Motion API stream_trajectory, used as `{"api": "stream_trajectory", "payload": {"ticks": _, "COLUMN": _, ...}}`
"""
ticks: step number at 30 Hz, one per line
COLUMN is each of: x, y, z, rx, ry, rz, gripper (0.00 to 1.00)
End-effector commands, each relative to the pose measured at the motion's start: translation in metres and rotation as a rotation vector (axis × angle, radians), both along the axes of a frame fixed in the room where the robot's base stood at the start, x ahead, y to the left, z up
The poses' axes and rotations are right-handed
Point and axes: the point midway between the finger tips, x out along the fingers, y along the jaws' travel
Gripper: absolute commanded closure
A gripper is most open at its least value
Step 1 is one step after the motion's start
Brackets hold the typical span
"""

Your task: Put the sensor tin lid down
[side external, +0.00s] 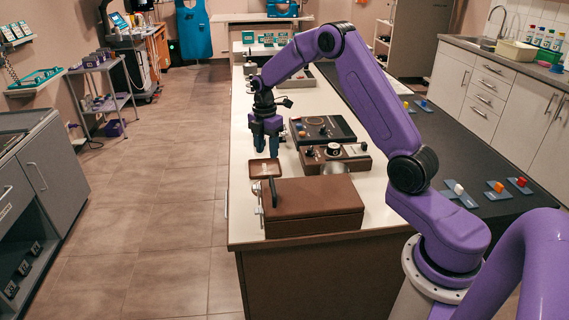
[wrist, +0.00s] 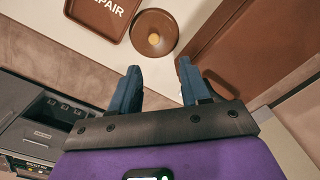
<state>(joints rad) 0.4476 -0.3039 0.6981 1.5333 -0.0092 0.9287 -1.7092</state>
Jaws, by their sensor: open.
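The sensor tin lid looks to be the round brown disc with a small brass-coloured centre (wrist: 154,33) in the wrist view. It appears to lie flat on the pale counter, close beside a brown tray marked with letters ending in "PAIR" (wrist: 100,12). I cannot make the lid out in the side view, where the tray (side external: 257,170) shows below my gripper. My gripper (side external: 266,153) points down over the counter. In the wrist view its two blue fingers (wrist: 156,82) are spread apart with nothing between them, and the lid lies beyond their tips.
A large brown box (side external: 312,198) stands at the counter's near end. A brown instrument case (side external: 350,160) and a dark case (side external: 322,130) stand right of my gripper. Small coloured parts on blue cards (side external: 495,188) lie on the dark counter strip. The floor is open to the left.

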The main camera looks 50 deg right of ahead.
Motion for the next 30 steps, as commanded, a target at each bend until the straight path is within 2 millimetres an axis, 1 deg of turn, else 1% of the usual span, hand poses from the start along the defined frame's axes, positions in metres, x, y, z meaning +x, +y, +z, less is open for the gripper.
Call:
{"api": "stream_trajectory", "payload": {"ticks": 3, "x": 0.000, "y": 0.002, "z": 0.002, "rx": 0.000, "ry": -0.001, "rz": 0.000, "gripper": 0.54}}
{"api": "stream_trajectory", "payload": {"ticks": 5, "x": -0.002, "y": 0.009, "z": 0.005, "rx": 0.000, "ry": -0.002, "rz": -0.005, "gripper": 0.54}}
{"api": "stream_trajectory", "payload": {"ticks": 8, "x": -0.010, "y": 0.031, "z": 0.015, "rx": -0.001, "ry": -0.006, "rz": -0.020, "gripper": 0.54}}
{"api": "stream_trajectory", "payload": {"ticks": 11, "x": -0.027, "y": 0.065, "z": 0.029, "rx": -0.002, "ry": -0.011, "rz": -0.050, "gripper": 0.54}}
{"api": "stream_trajectory", "payload": {"ticks": 12, "x": -0.036, "y": 0.080, "z": 0.036, "rx": -0.002, "ry": -0.013, "rz": -0.065, "gripper": 0.54}}
{"api": "stream_trajectory", "payload": {"ticks": 14, "x": -0.052, "y": 0.101, "z": 0.044, "rx": -0.003, "ry": -0.015, "rz": -0.090, "gripper": 0.54}}
{"api": "stream_trajectory", "payload": {"ticks": 15, "x": -0.063, "y": 0.113, "z": 0.049, "rx": -0.002, "ry": -0.017, "rz": -0.106, "gripper": 0.54}}
{"api": "stream_trajectory", "payload": {"ticks": 17, "x": -0.081, "y": 0.131, "z": 0.057, "rx": -0.002, "ry": -0.021, "rz": -0.130, "gripper": 0.54}}
{"api": "stream_trajectory", "payload": {"ticks": 18, "x": -0.094, "y": 0.142, "z": 0.061, "rx": -0.001, "ry": -0.022, "rz": -0.145, "gripper": 0.54}}
{"api": "stream_trajectory", "payload": {"ticks": 20, "x": -0.115, "y": 0.156, "z": 0.068, "rx": 0.001, "ry": -0.025, "rz": -0.169, "gripper": 0.54}}
{"api": "stream_trajectory", "payload": {"ticks": 21, "x": -0.129, "y": 0.165, "z": 0.072, "rx": 0.001, "ry": -0.026, "rz": -0.186, "gripper": 0.54}}
{"api": "stream_trajectory", "payload": {"ticks": 23, "x": -0.151, "y": 0.176, "z": 0.077, "rx": 0.003, "ry": -0.027, "rz": -0.209, "gripper": 0.54}}
{"api": "stream_trajectory", "payload": {"ticks": 25, "x": -0.177, "y": 0.186, "z": 0.082, "rx": 0.005, "ry": -0.029, "rz": -0.238, "gripper": 0.54}}
{"api": "stream_trajectory", "payload": {"ticks": 29, "x": -0.228, "y": 0.198, "z": 0.089, "rx": 0.011, "ry": -0.032, "rz": -0.289, "gripper": 0.54}}
{"api": "stream_trajectory", "payload": {"ticks": 30, "x": -0.244, "y": 0.200, "z": 0.091, "rx": 0.013, "ry": -0.032, "rz": -0.304, "gripper": 0.54}}
